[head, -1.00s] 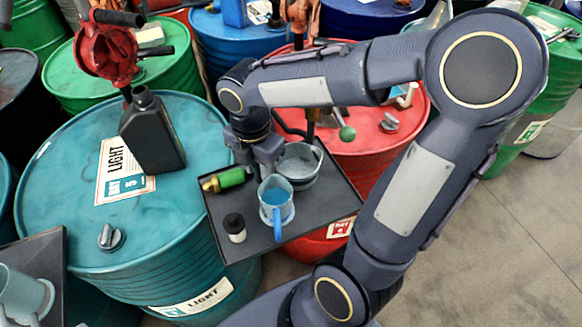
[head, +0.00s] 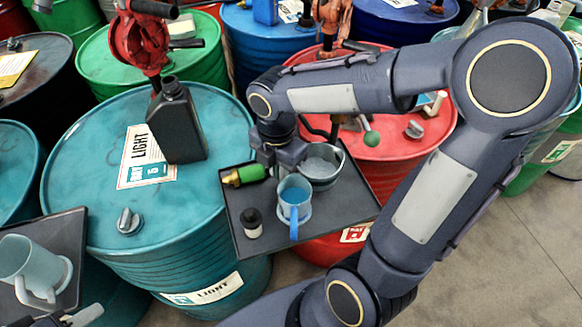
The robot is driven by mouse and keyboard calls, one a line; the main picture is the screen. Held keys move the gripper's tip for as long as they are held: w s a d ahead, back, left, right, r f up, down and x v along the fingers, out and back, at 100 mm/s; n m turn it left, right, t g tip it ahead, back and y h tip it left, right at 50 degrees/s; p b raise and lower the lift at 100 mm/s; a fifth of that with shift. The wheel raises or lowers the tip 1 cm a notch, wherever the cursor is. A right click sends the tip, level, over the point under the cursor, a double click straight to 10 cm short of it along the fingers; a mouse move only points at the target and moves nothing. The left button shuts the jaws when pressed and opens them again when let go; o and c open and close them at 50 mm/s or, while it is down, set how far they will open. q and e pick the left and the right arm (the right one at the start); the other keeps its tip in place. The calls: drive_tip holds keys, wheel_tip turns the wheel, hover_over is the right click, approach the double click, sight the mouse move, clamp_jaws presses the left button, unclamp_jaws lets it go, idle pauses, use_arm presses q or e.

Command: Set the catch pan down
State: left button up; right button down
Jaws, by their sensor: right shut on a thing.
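The catch pan (head: 325,173) is a round grey metal pan with pale grey contents, at the back of a dark tray (head: 340,212) between the teal and red drums. My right gripper (head: 291,162) reaches down at the pan's left side and is shut on its near-left rim. The pan looks level and at or very close to the tray surface; its underside is hidden behind a pale blue mug. A dark grey piece at the bottom left edge appears to be my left gripper (head: 80,317); its jaws are mostly cut off.
The blue-handled mug (head: 295,205) stands right in front of the pan. A green and brass fitting (head: 245,175) and a small black-capped bottle (head: 251,224) share the tray. A black jug (head: 176,125) stands on the teal drum (head: 90,195). A pale mug (head: 32,262) is on another tray.

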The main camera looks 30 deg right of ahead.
drive_tip(key=r, duration=0.8)
drive_tip(key=r+p, duration=0.1)
drive_tip(key=r, duration=0.3)
drive_tip(key=shift+s+a, duration=0.1)
drive_tip(key=shift+s, duration=0.15)
drive_tip(key=s+a+b, duration=0.2)
drive_tip(key=s+a, duration=0.2)
drive_tip(key=s, duration=1.3)
drive_tip(key=shift+b, duration=0.4)
